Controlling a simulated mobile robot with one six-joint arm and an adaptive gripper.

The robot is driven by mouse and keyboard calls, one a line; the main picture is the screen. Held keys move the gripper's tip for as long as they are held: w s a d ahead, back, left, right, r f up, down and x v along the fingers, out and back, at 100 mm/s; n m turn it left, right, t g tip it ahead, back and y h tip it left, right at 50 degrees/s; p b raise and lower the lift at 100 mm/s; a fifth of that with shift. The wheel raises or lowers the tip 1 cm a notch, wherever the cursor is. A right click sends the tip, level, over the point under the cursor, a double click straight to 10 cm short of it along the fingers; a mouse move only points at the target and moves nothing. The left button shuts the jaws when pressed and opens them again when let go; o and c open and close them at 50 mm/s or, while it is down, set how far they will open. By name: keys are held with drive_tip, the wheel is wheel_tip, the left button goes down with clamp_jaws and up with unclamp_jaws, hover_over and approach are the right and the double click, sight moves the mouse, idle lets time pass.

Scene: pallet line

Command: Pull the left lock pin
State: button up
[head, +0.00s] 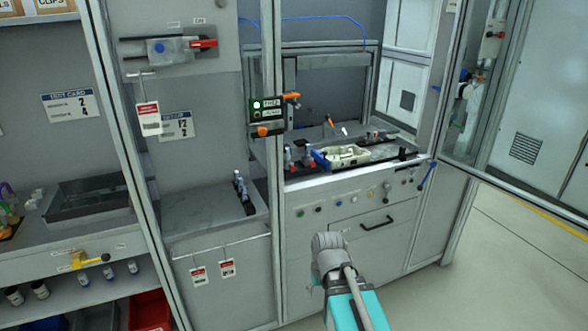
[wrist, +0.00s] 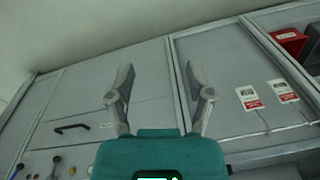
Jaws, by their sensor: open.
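The pallet fixture with a cream part (head: 345,156) sits on the machine bench behind the open door. Small upright pins with red and blue-grey parts (head: 289,160) stand at its left, and a black piece (head: 403,154) stands at its right. I cannot tell for sure which is the left lock pin. My gripper (wrist: 158,67) is open and empty in the wrist view, its two fingers apart in front of the grey cabinet front. The pins are not in the wrist view. In the head view my arm is low, in front of the cabinet and below the bench.
A drawer handle (head: 377,223) and a row of buttons (head: 330,204) are on the cabinet front. A green-lit control box (head: 265,115) hangs on the frame post left of the opening. Red-white tags (head: 227,268) hang at left. The open door (head: 520,120) stands right; floor there is clear.

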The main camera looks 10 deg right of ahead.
drive_tip(key=w+a+r+n+t+y+p, duration=0.1)
drive_tip(key=w+r+t+y+p, duration=0.2)
drive_tip(key=w, duration=0.6)
drive_tip(key=w+a+r+t+y+p, duration=0.1)
drive_tip(key=w+r+t, duration=0.1)
drive_tip(key=w+r, duration=0.5)
drive_tip(key=m+t+y+p, duration=0.1)
drive_tip(key=t+p, duration=0.3)
drive_tip(key=t, duration=0.3)
approach(294, 168)
drive_tip(key=v, duration=0.4)
drive_tip(key=shift+w, duration=0.1)
drive_tip(key=b+x, duration=0.4)
drive_tip(key=x, duration=1)
drive_tip(key=shift+r+b, duration=0.1)
drive_tip(key=shift+b, duration=0.3)
clamp_jaws()
